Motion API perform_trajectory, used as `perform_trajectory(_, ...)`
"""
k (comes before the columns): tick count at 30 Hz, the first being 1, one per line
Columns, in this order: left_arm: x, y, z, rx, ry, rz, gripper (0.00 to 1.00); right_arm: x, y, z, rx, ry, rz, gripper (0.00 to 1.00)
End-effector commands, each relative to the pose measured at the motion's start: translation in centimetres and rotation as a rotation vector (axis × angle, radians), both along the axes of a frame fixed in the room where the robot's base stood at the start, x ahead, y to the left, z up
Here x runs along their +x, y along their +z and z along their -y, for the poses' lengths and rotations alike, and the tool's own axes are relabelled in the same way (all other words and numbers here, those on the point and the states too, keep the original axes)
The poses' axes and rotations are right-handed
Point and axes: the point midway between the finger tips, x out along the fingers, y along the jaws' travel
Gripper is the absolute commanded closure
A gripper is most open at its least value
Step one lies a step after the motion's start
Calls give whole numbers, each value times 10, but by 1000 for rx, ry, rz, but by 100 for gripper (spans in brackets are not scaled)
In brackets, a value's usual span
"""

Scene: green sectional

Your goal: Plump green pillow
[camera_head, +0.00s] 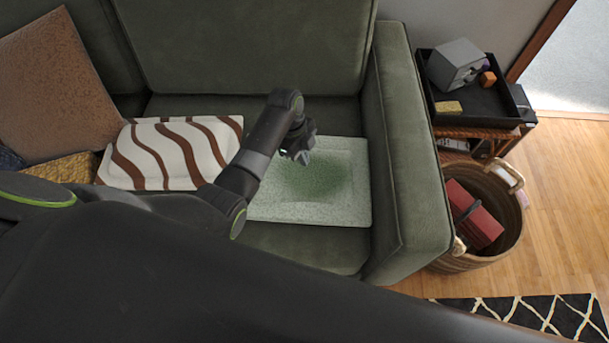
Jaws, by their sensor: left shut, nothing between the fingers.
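The green pillow (335,205) lies flat on the sofa seat beside the right armrest. It is pale green with a darker green patch in the middle. My left arm reaches in from the left, over the sofa. My left gripper (303,158) is shut and empty, over the upper left part of the green pillow. I cannot tell whether its tip touches the fabric. The arm hides part of the pillow's left side. My right gripper is not in view.
A brown-and-white striped pillow (150,160) lies left of the arm, with a brown pillow (55,90) farther left. The sofa armrest (405,150) rises at the right. Beyond it stand a black tray (487,108) on a side table and a woven basket (470,258).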

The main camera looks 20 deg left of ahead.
Motion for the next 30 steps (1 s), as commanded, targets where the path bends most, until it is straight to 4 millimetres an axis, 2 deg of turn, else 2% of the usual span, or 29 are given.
perform_trajectory(22, 0, -17, 0, 0, 0, 1, 100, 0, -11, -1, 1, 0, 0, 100)
perform_trajectory(30, 0, -15, 0, 0, 0, 0, 100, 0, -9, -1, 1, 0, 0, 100)
